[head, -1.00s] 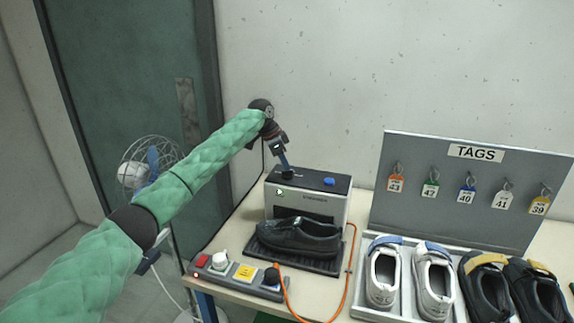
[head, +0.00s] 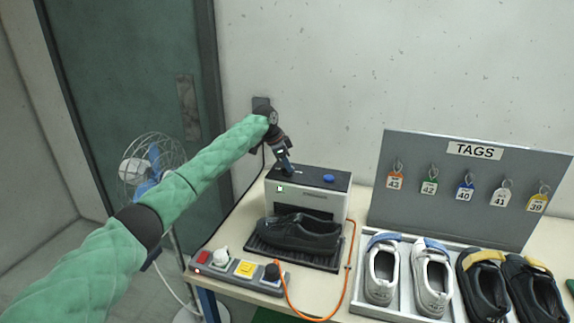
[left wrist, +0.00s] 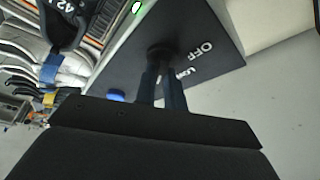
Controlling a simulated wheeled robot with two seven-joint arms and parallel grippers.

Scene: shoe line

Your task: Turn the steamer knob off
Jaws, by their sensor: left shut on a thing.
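The steamer (head: 330,200) is a white box with a black top, standing on the table against the wall. Its dark knob (left wrist: 160,52) is on the top panel, near the white word OFF in the left wrist view. A second, shorter label beside it is partly hidden. My left gripper (head: 287,170) reaches down onto the left part of the steamer top; its fingers (left wrist: 161,78) are shut on the knob. The fingers cover much of the knob, so its setting is unclear. A small light (head: 280,188) on the steamer front glows green. My right gripper is not in view.
A black shoe (head: 300,232) sits on a dark plate before the steamer. A blue button (head: 328,178) is on the steamer top. A power strip (head: 240,272) with an orange cord lies at the front edge. A shoe tray (head: 365,300) and tag board (head: 440,215) stand right.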

